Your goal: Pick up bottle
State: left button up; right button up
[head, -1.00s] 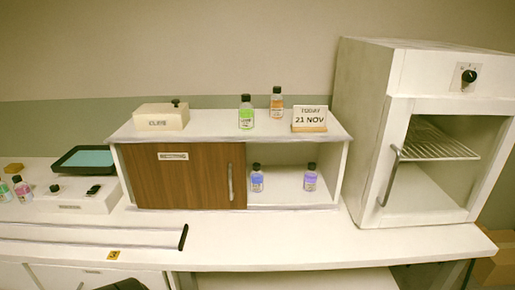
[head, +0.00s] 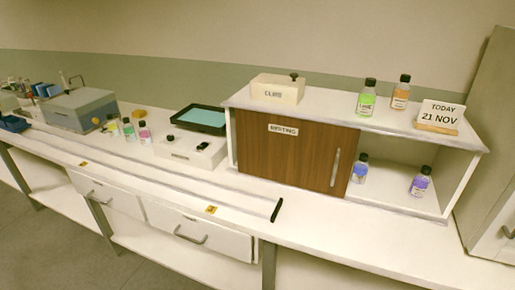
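Several small bottles with black caps show in the head view. A green bottle (head: 366,100) and an orange bottle (head: 401,93) stand on top of the white cabinet. A blue bottle (head: 360,170) and a purple bottle (head: 420,183) stand upright on its open lower shelf, beside the brown sliding door (head: 290,155). A pink bottle (head: 145,133) and a green bottle (head: 129,129) stand on the bench at the left, with another bottle (head: 114,124) partly seen beside them. Neither of my grippers is in view.
The white cabinet (head: 240,101) also bears a beige box (head: 276,90) and a date sign (head: 438,116). A white control box (head: 190,152), a tray with a teal surface (head: 202,119) and a grey-blue device (head: 80,111) stand on the bench. A rail with a black end (head: 277,210) runs along the front.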

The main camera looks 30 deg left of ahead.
aim_at(114, 130)
jog(key=u, duration=2)
jog(key=i+j+z, duration=0.25)
jog(key=z, duration=0.2)
jog(key=i+j+z, duration=0.15)
jog(key=j+z, duration=0.3)
jog(key=l, duration=0.1)
